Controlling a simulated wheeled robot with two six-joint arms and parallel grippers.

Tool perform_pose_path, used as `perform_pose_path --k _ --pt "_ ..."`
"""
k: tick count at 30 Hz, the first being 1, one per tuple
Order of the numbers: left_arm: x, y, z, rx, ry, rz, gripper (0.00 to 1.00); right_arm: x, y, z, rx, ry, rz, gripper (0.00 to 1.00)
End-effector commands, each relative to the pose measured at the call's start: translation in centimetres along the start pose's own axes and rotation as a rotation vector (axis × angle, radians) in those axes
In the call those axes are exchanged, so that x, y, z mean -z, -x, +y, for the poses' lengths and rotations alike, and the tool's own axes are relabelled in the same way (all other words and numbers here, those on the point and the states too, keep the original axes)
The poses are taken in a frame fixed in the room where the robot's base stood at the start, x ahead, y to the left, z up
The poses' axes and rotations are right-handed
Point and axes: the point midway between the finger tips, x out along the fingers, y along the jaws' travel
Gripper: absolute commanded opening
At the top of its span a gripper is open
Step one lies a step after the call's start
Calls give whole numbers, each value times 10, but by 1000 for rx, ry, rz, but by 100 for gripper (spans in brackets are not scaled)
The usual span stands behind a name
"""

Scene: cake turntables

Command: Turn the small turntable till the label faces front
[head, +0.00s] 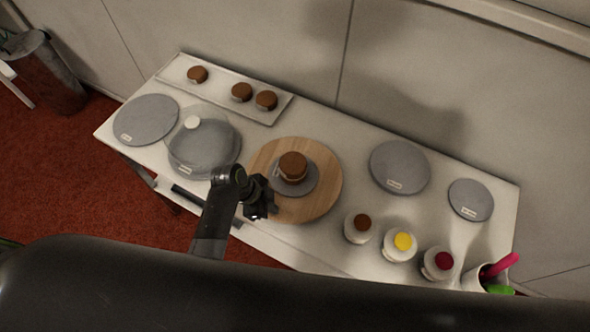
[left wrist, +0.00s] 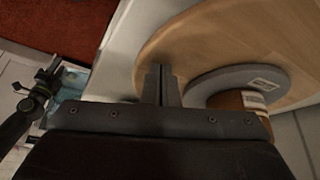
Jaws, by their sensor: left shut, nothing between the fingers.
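A small grey turntable (head: 311,183) sits on a round wooden board (head: 323,203) and bears a brown cake (head: 292,166). Its pale label (head: 276,170) is on its left side in the head view. In the left wrist view the grey turntable (left wrist: 220,83) shows its label (left wrist: 264,84) beside the cake (left wrist: 240,101). My left gripper (head: 267,207) is shut and empty over the board's left edge. Its fingers (left wrist: 160,80) are close beside the turntable; I cannot tell if they touch. A dark gripper (left wrist: 45,80), seemingly my right one, shows at the left wrist view's edge; its jaws are unclear.
Labelled grey discs stand at the left (head: 146,119) and right (head: 400,167), (head: 470,200). A clear dome (head: 203,150) covers another disc. A tray (head: 225,105) of small cakes lies behind. Several jars, one yellow-topped (head: 402,243), and a cup (head: 478,279) line the front right.

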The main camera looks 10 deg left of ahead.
Motion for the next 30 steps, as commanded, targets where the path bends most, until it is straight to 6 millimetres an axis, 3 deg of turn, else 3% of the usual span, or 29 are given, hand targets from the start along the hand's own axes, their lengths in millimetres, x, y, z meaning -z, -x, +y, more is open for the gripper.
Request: perform_pose_path --k 7,22,30 --pt "30 -13 14 -3 2 2 0 1 11 1 0 0 0 36" --pt "37 -18 16 -3 1 0 0 2 12 1 0 0 0 36" --pt "68 -33 17 -4 0 2 0 2 15 1 0 0 1 36"
